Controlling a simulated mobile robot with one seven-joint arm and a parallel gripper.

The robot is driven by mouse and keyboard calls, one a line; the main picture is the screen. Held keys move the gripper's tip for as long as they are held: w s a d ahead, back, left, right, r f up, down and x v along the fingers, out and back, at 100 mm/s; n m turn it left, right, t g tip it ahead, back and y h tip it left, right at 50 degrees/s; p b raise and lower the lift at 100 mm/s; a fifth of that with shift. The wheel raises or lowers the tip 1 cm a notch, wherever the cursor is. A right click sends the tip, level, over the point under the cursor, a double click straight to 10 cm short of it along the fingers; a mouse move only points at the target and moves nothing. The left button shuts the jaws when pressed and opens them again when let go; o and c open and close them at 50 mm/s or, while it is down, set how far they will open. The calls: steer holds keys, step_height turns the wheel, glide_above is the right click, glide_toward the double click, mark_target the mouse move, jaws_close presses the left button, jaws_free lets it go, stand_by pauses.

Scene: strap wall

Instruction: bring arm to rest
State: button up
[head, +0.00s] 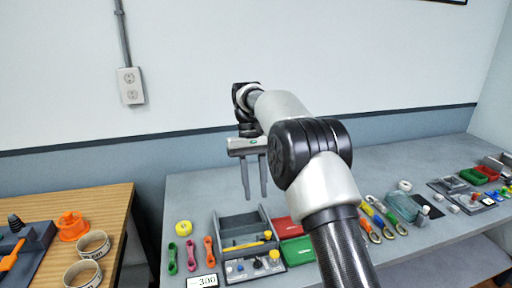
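My gripper (254,190) hangs above the grey table (190,205), with its fingers pointing down. The two fingers are apart, with a narrow gap between them, and nothing shows in the gap. It is in the air over the back of a grey tray (238,222), touching nothing that I can see. My arm comes up from the bottom of the head view and bends over the table, hiding part of the table behind it.
Straps in pink, green and orange (209,251) lie left of the tray, near yellow tape (183,228). A red bin (287,227) and green bin (297,250) stand right of it. A wooden table (112,205) with rings is at left. The wall (200,90) is behind.

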steer(key=s+d+r+m+t+y+p, duration=0.1)
steer(key=s+d+r+t, duration=0.1)
steer(key=s+d+r, duration=0.45)
steer(key=s+d+r+m+t+p, duration=0.1)
steer(key=s+d+r+t+p, duration=0.2)
steer(key=s+r, duration=0.6)
steer(key=s+d+f+m+t, duration=0.1)
steer(key=s+d+t, duration=0.3)
steer(key=s, duration=1)
steer(key=shift+s+d+f+p, duration=0.2)
steer(key=shift+s+d+p, duration=0.2)
steer(key=shift+d, duration=0.55)
